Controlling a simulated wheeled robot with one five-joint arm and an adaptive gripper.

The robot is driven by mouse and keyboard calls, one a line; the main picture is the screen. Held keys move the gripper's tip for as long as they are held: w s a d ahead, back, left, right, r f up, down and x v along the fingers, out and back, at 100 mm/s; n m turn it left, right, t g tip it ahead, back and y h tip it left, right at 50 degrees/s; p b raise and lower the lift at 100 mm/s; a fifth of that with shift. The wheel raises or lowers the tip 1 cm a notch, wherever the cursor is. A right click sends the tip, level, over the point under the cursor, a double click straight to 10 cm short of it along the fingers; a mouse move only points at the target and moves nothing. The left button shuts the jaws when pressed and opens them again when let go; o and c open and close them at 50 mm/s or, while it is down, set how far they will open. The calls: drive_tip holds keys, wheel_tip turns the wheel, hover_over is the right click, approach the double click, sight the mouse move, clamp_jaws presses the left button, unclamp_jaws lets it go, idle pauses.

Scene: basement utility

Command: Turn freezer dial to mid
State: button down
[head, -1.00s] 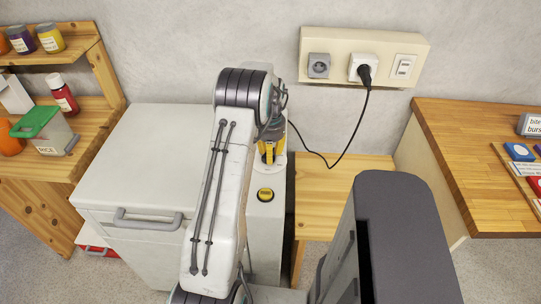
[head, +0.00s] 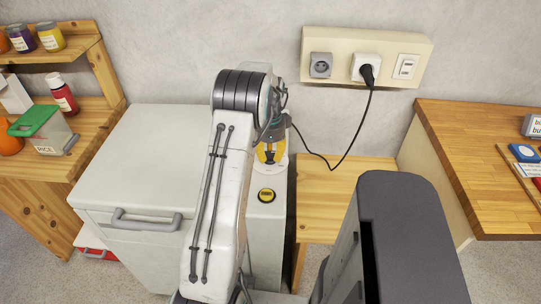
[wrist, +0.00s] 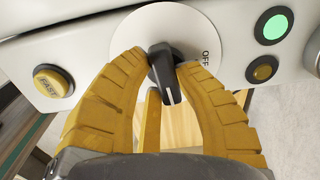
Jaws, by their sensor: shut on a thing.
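The freezer (head: 140,150) is a white chest with a grey front handle. Its dial is a black knob (wrist: 165,65) on a round white plate (wrist: 190,22) marked OFF at the right in the wrist view. The knob's pale pointer line faces downward in that view, away from the OFF mark. My gripper (wrist: 163,62) has its two yellow fingers shut on the knob, one on each side. In the head view my gripper (head: 270,153) is over the dial plate, and the knob is mostly hidden by the fingers and arm. Other dial marks are hidden.
A yellow FAST button (wrist: 53,82) sits beside the dial. A green light (wrist: 274,25) and a small amber light (wrist: 262,71) lie on the other side. A black cable (head: 352,140) hangs from the wall socket behind. Wooden shelves (head: 85,110) stand left, a wooden counter (head: 450,150) right.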

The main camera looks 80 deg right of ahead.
sight(269, 154)
drive_tip(key=m, duration=0.7)
drive_tip(key=shift+w+f, duration=0.1)
drive_tip(key=shift+w, duration=0.05)
idle(0.4)
drive_tip(key=c, duration=0.9)
unclamp_jaws()
drive_tip(key=shift+r, duration=0.2)
wheel_tip(269, 154, up, 12)
drive_tip(key=shift+f, duration=0.15)
idle(0.6)
